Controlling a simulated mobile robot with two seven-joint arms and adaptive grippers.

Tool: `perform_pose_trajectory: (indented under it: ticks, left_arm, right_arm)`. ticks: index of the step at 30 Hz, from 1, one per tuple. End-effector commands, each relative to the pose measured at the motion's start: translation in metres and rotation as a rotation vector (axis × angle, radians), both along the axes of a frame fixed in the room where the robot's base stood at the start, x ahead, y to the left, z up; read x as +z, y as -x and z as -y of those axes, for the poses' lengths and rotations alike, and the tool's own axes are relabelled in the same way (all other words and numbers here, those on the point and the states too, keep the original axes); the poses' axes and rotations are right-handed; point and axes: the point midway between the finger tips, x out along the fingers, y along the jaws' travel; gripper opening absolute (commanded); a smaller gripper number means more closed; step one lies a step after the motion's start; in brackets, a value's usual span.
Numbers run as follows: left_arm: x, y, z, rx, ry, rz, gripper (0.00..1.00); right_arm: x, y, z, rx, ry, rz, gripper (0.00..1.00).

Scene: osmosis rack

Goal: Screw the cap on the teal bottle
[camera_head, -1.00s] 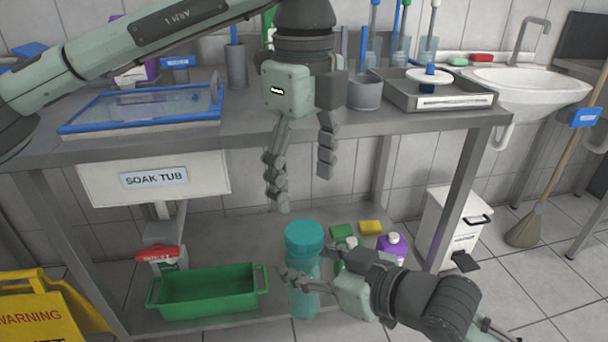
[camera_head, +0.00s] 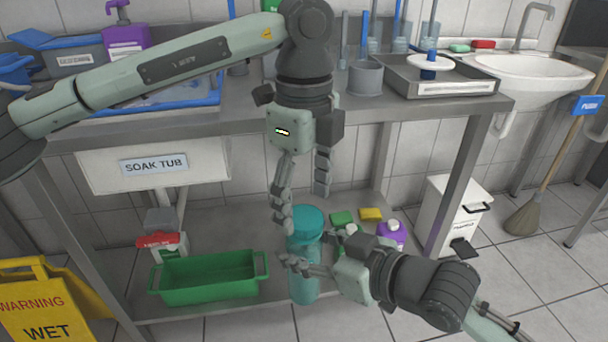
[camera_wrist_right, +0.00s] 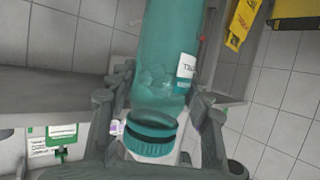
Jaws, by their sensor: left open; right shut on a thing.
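The teal bottle (camera_head: 304,283) is held upright in front of the lower shelf, with a wide teal cap (camera_head: 308,221) on its top. My right gripper (camera_head: 308,264) is shut around the bottle below the cap. In the right wrist view the bottle (camera_wrist_right: 165,45) appears cap-down, between the fingers, with a white label partly visible and the cap (camera_wrist_right: 150,140) at the neck. I cannot tell how tight the cap is. My left gripper (camera_head: 303,207) hangs pointing down just above the cap, open and empty. One fingertip overlaps the cap's left edge; contact is unclear.
The metal table (camera_head: 400,118) edge is behind my left gripper. A green bin (camera_head: 208,290), a purple bottle (camera_head: 392,235) and green and yellow sponges (camera_head: 370,214) are on the lower shelf. A yellow wet-floor sign (camera_head: 45,300) stands at lower left.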

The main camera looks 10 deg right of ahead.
Motion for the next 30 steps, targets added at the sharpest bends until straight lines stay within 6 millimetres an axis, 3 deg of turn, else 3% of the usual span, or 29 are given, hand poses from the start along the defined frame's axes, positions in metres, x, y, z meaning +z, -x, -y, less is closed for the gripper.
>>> perform_pose_trajectory:
  ticks: [6,15,27,30]
  left_arm:
    - [-0.016,0.0,0.0,-0.001,0.0,0.0,0.7]
    - [-0.018,0.0,0.0,-0.001,0.0,0.0,0.69]
    - [-0.017,0.0,0.0,0.0,0.0,0.0,0.19]
    - [-0.017,0.0,0.0,-0.011,0.0,0.0,0.17]
  right_arm:
    - [0.0,0.0,0.0,0.0,-0.001,0.001,0.0]
    - [0.0,0.0,0.0,0.0,-0.001,0.001,0.0]
    - [0.0,0.0,0.0,0.0,-0.001,0.001,0.0]
    - [0.0,0.0,0.0,0.0,-0.001,0.001,0.0]
